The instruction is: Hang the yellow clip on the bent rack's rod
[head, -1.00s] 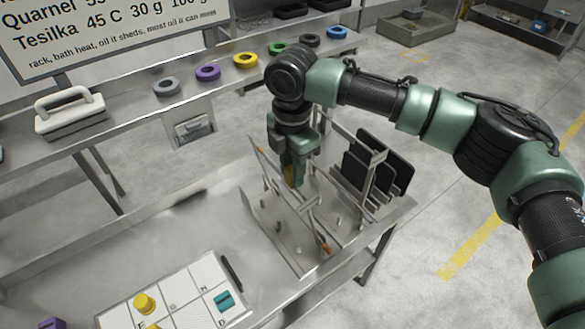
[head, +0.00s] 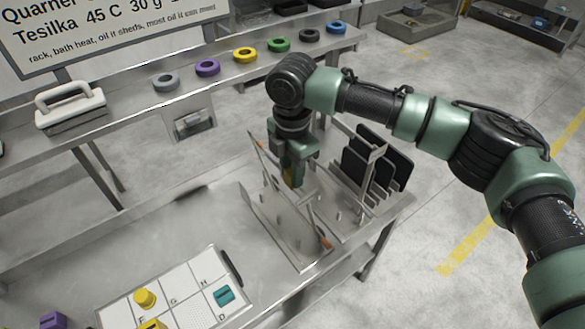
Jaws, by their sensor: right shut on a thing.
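My right gripper (head: 292,180) points down over the metal rack (head: 285,235) with orange-marked ends, which I take to be the bent rack. The rack's thin rod (head: 312,215) runs beside and below the fingertips. The gripper hides part of it, and I cannot tell whether the clip touches the rod. My left gripper is out of view.
A second rack with black plates (head: 378,160) stands close on the right. A lettered white board (head: 190,285) with yellow and teal pieces lies front left. A shelf behind holds coloured rings (head: 208,68) and a white-handled block (head: 70,106).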

